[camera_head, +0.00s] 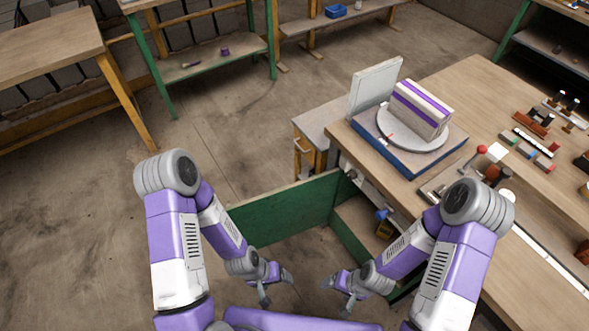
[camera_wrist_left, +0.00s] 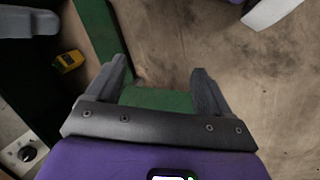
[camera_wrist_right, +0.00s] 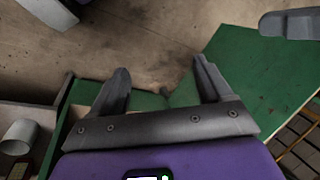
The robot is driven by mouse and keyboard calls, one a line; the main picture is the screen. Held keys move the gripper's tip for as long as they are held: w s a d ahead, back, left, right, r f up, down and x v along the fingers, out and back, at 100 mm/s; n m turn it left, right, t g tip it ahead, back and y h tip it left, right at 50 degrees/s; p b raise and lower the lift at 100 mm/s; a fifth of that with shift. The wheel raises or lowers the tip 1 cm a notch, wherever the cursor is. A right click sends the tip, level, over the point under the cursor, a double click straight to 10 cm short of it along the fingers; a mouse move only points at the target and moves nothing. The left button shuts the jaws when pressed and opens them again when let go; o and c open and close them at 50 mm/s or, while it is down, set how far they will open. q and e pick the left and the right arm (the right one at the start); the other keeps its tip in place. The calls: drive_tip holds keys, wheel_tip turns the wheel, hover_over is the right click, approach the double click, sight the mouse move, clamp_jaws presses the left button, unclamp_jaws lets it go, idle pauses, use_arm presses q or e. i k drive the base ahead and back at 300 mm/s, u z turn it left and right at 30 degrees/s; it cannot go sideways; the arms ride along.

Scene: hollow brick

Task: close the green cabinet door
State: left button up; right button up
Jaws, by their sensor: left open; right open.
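The green cabinet door (camera_head: 285,212) stands swung open, sticking out to the left from the cabinet under the workbench. The cabinet (camera_head: 349,237) has a green frame, and its inside is partly visible. My left gripper (camera_head: 276,288) is open and empty in front of the door, on the near side of it. My right gripper (camera_head: 337,297) is open and empty in front of the cabinet opening. A large green panel, apparently the door, shows at the right of the right wrist view (camera_wrist_right: 262,70). In the left wrist view, green (camera_wrist_left: 155,98) shows between the fingers; I cannot tell which part it is.
The workbench (camera_head: 465,85) on the right holds a blue box with a round plate and a purple-striped brick (camera_head: 418,108), plus several tools. Bare floor (camera_head: 220,125) is free beyond the door.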

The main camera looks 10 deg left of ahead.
sight(279, 215)
drive_tip(key=k, duration=0.5)
drive_tip(key=u, duration=1.8)
drive_tip(key=i, duration=3.55)
drive_tip(key=z, duration=4.45)
drive_tip(key=i, duration=0.5)
